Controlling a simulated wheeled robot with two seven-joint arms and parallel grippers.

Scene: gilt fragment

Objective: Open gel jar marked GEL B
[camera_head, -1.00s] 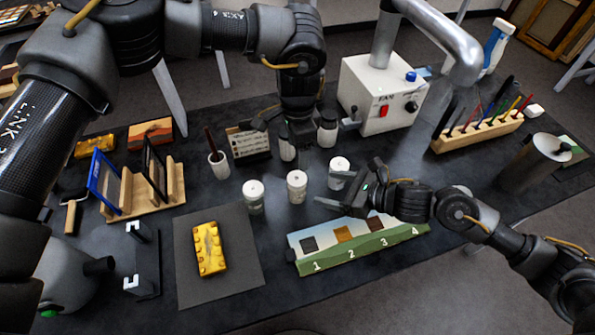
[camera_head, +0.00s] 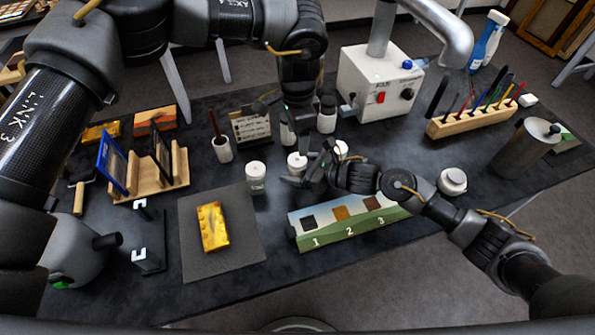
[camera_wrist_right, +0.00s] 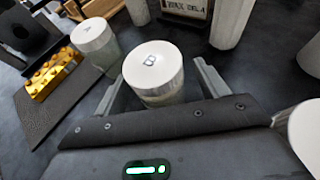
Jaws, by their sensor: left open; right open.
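The jar marked B (camera_wrist_right: 152,75) is white-lidded and upright, with its lid on. It stands between the spread fingers of my right gripper (camera_wrist_right: 155,88), seen from above. In the head view jar B (camera_head: 296,161) stands in the middle of a row of three, and my open right gripper (camera_head: 312,172) is close against it. The jar marked A (camera_wrist_right: 93,38) stands to its left, also in the head view (camera_head: 255,180). A third jar (camera_head: 341,149) is partly hidden behind my right gripper. My left gripper (camera_head: 303,122) is open, above the table behind the row; its fingertips are hard to make out.
A gold fragment (camera_head: 213,226) lies on a grey mat (camera_head: 245,250). A numbered swatch board (camera_head: 330,237) lies in front of the jars. A white FAN box (camera_head: 383,88) and a brush rack (camera_head: 470,123) stand behind. A round white-topped pot (camera_head: 452,181) is beside my right arm.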

